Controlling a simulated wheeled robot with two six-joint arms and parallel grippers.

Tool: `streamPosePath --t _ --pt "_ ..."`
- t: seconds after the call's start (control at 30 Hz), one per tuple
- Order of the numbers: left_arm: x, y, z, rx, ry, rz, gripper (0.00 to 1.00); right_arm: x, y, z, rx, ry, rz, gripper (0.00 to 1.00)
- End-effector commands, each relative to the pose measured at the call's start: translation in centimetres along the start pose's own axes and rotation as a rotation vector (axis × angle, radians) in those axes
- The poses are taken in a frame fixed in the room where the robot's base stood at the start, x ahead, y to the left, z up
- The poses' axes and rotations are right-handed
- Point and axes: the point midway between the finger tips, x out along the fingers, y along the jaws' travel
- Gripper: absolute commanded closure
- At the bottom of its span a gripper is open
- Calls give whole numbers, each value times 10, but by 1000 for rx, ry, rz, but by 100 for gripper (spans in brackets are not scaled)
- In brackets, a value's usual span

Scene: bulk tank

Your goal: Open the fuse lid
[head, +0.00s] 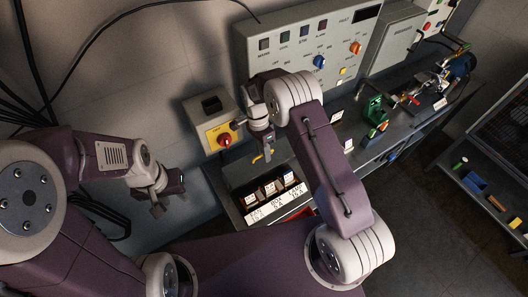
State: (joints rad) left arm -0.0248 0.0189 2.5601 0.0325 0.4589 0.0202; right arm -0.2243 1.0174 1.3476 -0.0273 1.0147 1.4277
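A grey control panel (300,50) with lamps and knobs is on the back wall. To its right is a grey cover (392,42) with small dark lettering, which looks shut. I cannot tell for sure whether this is the fuse lid. My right gripper (262,145) is in front of the panel's lower left, pointing down, away from that cover. Its wrist hides part of the panel, and its finger gap is not clear. My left gripper (167,197) is at the left, apart from everything, with its fingers spread and nothing between them.
A box with a yellow face and red knob (224,140) is left of my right gripper. Below is a rack of labelled bins (270,212). A dark bench (400,134) bears a green device (374,108) and other parts. A shelf (482,192) is at right; the floor between is clear.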

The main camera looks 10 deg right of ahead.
Motion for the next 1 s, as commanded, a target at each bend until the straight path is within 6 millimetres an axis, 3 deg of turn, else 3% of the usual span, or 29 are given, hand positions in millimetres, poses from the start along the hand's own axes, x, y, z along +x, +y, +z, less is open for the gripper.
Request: streamPosePath --t 0.47,0.57,0.8,1.0 --pt "0 0 0 0 0 0 64 -3 0 0 2 1 -2 67" --pt "4 0 0 0 0 0 64 -16 -2 -1 2 1 -5 67" --pt "13 0 1 0 0 0 64 -68 -1 0 1 1 -6 67" --pt "14 0 1 0 0 0 64 -91 0 0 1 1 -2 67"
